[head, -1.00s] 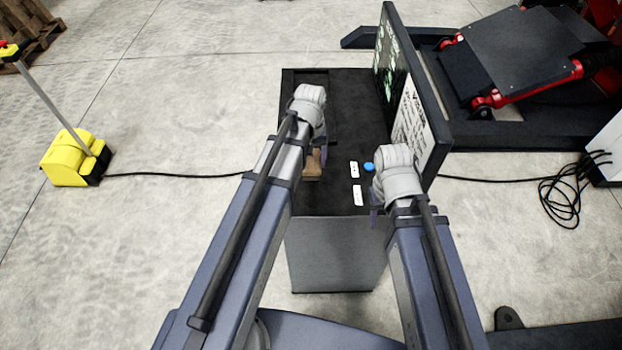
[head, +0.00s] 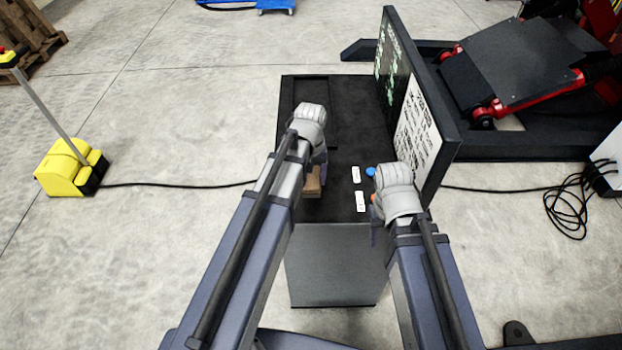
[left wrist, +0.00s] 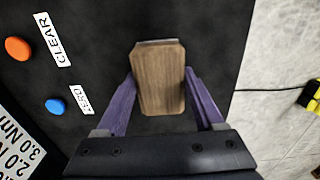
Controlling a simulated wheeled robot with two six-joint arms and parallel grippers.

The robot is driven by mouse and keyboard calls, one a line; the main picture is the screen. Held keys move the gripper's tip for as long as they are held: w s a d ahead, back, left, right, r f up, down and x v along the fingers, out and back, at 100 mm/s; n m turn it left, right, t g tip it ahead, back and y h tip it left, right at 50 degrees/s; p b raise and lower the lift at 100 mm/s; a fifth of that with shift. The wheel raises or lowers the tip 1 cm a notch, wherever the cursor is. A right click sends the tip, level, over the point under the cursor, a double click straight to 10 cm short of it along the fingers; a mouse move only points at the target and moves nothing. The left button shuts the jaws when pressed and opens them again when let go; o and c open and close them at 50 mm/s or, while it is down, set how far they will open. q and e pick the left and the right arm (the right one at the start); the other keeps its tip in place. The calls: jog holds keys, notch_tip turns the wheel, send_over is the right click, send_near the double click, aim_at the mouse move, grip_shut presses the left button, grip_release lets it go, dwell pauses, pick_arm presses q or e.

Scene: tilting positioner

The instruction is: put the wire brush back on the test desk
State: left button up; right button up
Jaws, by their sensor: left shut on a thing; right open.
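The wire brush shows as a wooden block in the left wrist view (left wrist: 160,78), between the two purple fingers of my left gripper (left wrist: 160,84). The fingers are shut on its sides. In the head view the brush (head: 313,184) is partly hidden by my left gripper (head: 320,165), over the near left part of the black-topped test desk (head: 350,110). I cannot tell whether the brush touches the desk top; its bristles are hidden. My right gripper (head: 376,230) is open and empty at the desk's near right, partly hidden by its own wrist.
A screen panel (head: 412,120) stands along the desk's right side. A blue button (head: 371,172), an orange button (left wrist: 18,48) and white labels (head: 360,201) lie near it. A recessed tray area (head: 316,90) is at the far left. A yellow pedestal unit (head: 70,168) stands left.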

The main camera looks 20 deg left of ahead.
aim_at(311, 177)
pick_arm(q)
jog(key=shift+f, duration=0.15)
jog(key=o, duration=1.2)
notch_tip(311, 177, up, 12)
jog(key=p, duration=1.2)
jog(key=shift+r, duration=0.2)
jog(key=s+d+m+y, duration=0.1)
jog(key=s+d+m, duration=0.6)
jog(key=s+d, duration=0.3)
jog(key=s, duration=0.4)
jog(key=shift+d, duration=0.25)
notch_tip(311, 177, down, 3)
jog(key=b, duration=0.3)
